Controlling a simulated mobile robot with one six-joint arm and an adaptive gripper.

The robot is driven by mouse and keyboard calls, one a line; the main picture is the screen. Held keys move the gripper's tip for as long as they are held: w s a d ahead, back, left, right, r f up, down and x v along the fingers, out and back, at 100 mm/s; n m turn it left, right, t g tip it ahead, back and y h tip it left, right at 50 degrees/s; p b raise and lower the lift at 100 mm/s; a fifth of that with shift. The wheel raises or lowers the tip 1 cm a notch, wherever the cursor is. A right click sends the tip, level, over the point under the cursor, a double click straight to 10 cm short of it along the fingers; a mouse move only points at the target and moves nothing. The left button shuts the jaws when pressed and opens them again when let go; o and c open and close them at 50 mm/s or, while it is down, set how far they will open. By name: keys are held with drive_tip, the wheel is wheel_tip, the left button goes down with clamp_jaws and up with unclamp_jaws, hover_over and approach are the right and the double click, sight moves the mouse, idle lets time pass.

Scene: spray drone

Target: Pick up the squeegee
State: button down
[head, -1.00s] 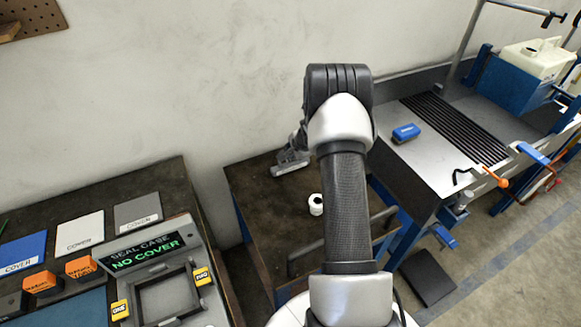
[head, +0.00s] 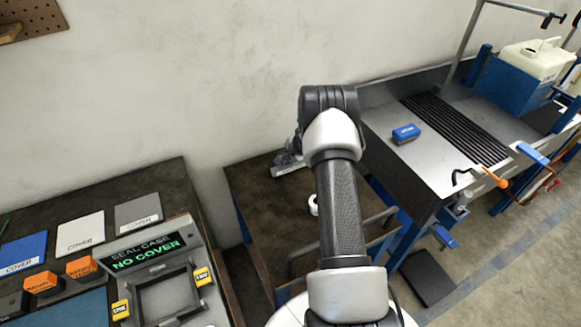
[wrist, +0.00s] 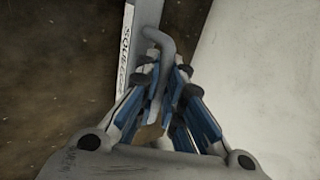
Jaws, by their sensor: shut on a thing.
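In the wrist view, the squeegee (wrist: 153,42) shows as a grey rod with a bent end, running in between the fingers. My gripper (wrist: 166,80), with blue-sided fingers, is shut on it. A pale strip (wrist: 131,40) lettered "SQUEE…" lies just left of the rod, partly cut off by the frame and a finger. The rest of the squeegee is hidden. In the head view my arm hides the gripper; a grey piece (head: 288,167) shows at the dark table's back edge beside the arm, and I cannot tell whether it is the squeegee or its holder.
The dark table (head: 255,190) stands against the pale wall. A white roll (head: 313,204) on it is partly behind my arm. To the right is a metal bench (head: 425,158) with a blue block (head: 405,133). To the left, a bench holds covers and a case (head: 165,298).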

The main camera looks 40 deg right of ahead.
drive_tip(key=shift+r, duration=0.15)
idle(0.6)
wheel_tip(320, 180, up, 20)
drive_tip(key=p, duration=0.8)
drive_tip(key=c, duration=2.3)
unclamp_jaws()
drive_tip(key=shift+f, duration=0.2)
clamp_jaws()
